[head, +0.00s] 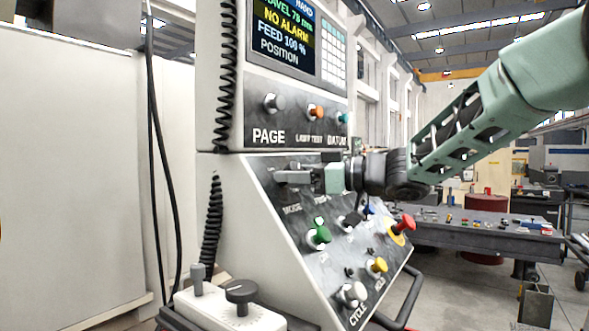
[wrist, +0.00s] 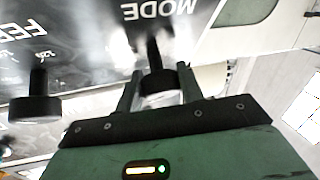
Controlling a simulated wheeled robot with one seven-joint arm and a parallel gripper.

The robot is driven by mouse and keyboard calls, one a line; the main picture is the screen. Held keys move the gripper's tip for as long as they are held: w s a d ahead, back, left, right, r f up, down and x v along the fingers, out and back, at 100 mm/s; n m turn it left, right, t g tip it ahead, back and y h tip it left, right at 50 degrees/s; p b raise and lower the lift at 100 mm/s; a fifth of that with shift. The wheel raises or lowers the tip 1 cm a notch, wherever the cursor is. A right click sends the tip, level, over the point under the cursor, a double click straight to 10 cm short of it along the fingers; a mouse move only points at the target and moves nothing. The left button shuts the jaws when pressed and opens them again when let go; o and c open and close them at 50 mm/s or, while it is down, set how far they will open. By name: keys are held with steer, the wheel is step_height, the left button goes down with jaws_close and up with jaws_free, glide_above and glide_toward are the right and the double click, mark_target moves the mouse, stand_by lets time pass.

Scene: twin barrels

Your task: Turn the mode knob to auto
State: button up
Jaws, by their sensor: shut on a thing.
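The mode knob (wrist: 156,82) is a dark knob with a pale end, below the upside-down MODE label in the wrist view. My gripper (wrist: 160,92) has one finger on each side of it and is shut on it. In the head view my gripper (head: 290,182) reaches in from the right to the upper left of the sloped panel. There it hides the mode knob and part of its label. The knob's pointer and the auto mark cannot be made out.
A second dark knob (wrist: 36,100) stands beside the gripper under the FEED label. Green (head: 318,235), yellow (head: 377,265) and red (head: 404,222) buttons stick out lower on the panel. The screen (head: 285,35) reads NO ALARM. A pendant box (head: 215,308) stands at the front.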

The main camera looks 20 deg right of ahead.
steer(key=n+g+y+p, duration=0.1)
steer(key=n+g+p, duration=0.1)
steer(key=n+g, duration=0.2)
steer(key=shift+r+n, duration=0.15)
steer(key=shift+n, duration=0.85)
steer(key=shift+n+g+h+p, duration=0.3)
steer(key=shift+n+g+p, duration=1.25)
steer(key=shift+n, duration=1.35)
steer(key=shift+g, duration=0.25)
steer(key=o, duration=1)
steer(key=shift+d, duration=0.1)
steer(key=b+v, duration=0.5)
steer(key=v, duration=1.2)
steer(key=shift+d, duration=0.15)
